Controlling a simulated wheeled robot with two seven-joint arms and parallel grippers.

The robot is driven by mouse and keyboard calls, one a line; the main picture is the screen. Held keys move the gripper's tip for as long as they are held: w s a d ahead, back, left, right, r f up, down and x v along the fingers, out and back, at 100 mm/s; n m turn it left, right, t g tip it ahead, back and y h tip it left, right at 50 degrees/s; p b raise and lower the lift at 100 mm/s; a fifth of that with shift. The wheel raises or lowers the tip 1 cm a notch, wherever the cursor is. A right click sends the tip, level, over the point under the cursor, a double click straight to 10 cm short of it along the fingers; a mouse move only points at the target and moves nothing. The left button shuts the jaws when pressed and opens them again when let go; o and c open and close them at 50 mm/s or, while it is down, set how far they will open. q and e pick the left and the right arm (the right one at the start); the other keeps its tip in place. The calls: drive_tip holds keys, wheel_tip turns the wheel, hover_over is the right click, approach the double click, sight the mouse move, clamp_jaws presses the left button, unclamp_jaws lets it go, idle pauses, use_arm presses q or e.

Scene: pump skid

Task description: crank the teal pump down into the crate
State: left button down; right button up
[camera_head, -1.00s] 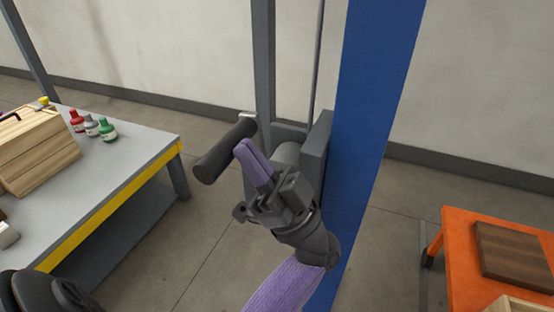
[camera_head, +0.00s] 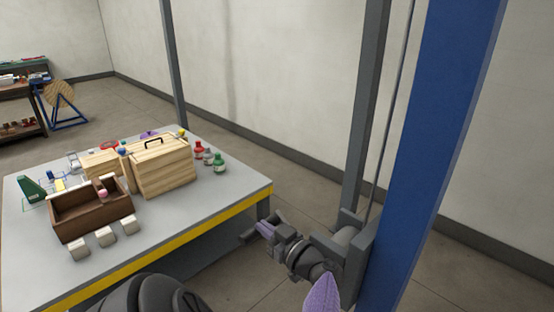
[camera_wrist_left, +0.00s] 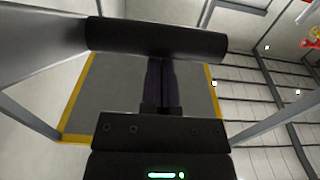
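A dark cylindrical crank handle (camera_head: 249,238) sits beside a grey winch housing (camera_head: 352,236) on the blue post. In the left wrist view, the handle (camera_wrist_left: 155,38) lies crosswise over the fingertips and hides their ends. My left gripper (camera_head: 264,229) is at the handle.
A blue post (camera_head: 437,130) and a grey upright (camera_head: 366,110) stand close by my left gripper. A grey table (camera_head: 190,222) with a yellow edge holds a wooden box (camera_head: 162,168), a brown tray (camera_head: 68,219), bottles and white blocks. Floor shows between table and posts.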

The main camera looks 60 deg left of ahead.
use_arm(q)
drive_tip(key=a+f+h+p, duration=0.1)
drive_tip(key=f+h+p, duration=0.1)
drive_tip(key=a+f+h+p, duration=0.1)
drive_tip(key=f, duration=0.1)
drive_tip(key=shift+s+a+t+h, duration=0.3)
drive_tip(key=shift+h, duration=0.1)
wheel_tip(320, 180, down, 7)
drive_tip(key=a+h+b, duration=0.1)
drive_tip(key=shift+t+h, duration=0.3)
drive_tip(key=shift+h, duration=0.1)
use_arm(e)
drive_tip(key=shift+w+r, duration=0.15)
drive_tip(key=shift+r, duration=1.35)
use_arm(q)
drive_tip(key=shift+s, duration=0.1)
use_arm(e)
drive_tip(key=shift+a, duration=0.25)
